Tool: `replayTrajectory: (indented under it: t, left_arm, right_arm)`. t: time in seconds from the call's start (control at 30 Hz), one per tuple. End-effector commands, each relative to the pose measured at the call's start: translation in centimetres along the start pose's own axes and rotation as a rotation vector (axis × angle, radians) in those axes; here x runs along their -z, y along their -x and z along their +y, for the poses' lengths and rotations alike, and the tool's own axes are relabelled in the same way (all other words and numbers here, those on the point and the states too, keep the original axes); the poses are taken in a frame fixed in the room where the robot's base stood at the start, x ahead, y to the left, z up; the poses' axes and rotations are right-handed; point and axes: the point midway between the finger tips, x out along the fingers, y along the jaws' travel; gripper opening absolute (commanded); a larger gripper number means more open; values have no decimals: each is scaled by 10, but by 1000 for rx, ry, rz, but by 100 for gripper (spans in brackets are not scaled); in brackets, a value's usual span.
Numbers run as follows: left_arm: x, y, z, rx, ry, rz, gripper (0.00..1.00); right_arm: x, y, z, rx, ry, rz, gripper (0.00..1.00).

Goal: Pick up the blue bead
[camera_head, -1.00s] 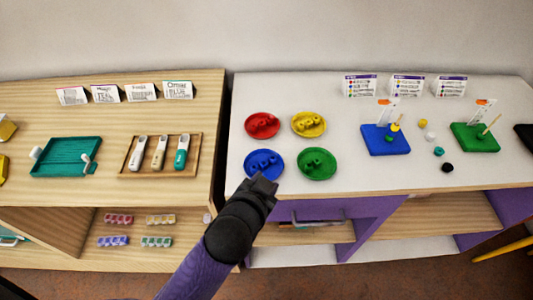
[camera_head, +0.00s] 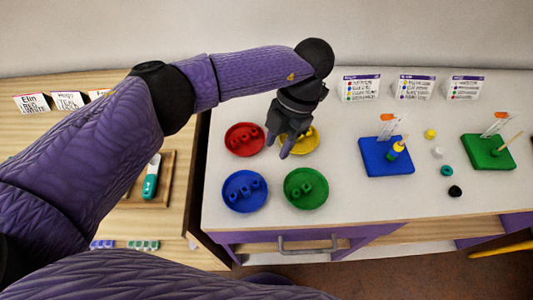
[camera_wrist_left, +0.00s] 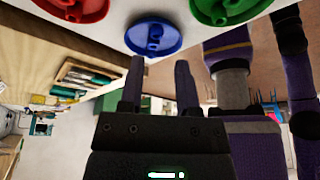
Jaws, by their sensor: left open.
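Several blue beads (camera_head: 245,189) lie in the round blue dish (camera_head: 230,203) at the front left of the white table. The dish also shows in the left wrist view (camera_wrist_left: 140,40), with beads in it. My left gripper (camera_head: 277,146) is open and empty. In the head view it hangs pointing down, up and right of the blue dish, and covers part of the yellow dish (camera_head: 313,143). In the left wrist view its two fingers (camera_wrist_left: 161,75) stand apart, with the blue dish beyond their tips. My right gripper is not in view.
A red dish (camera_head: 232,149) and a green dish (camera_head: 318,199) stand beside the blue one. To the right are a blue peg board (camera_head: 374,165), a green peg board (camera_head: 475,158) and several loose beads. Cards (camera_head: 361,89) stand at the back. A wooden table (camera_head: 185,215) is at the left.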

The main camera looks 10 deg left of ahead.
Motion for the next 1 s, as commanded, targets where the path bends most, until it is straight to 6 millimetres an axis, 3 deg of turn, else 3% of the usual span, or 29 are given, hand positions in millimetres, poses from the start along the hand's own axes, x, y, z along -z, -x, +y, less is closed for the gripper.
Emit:
replayTrajectory:
  t: [0.5, 0.6, 0.8, 1.0]
  left_arm:
    - [18, -88, 5, -19, 10, 17, 42]
    - [18, -97, 5, -20, 9, 16, 42]
    - [18, -97, 5, -20, 8, 14, 42]
    - [18, -97, 4, -19, 8, 14, 0]
  right_arm:
    - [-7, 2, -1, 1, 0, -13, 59]
    - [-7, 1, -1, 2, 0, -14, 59]
    - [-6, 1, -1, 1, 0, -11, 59]
    - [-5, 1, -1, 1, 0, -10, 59]
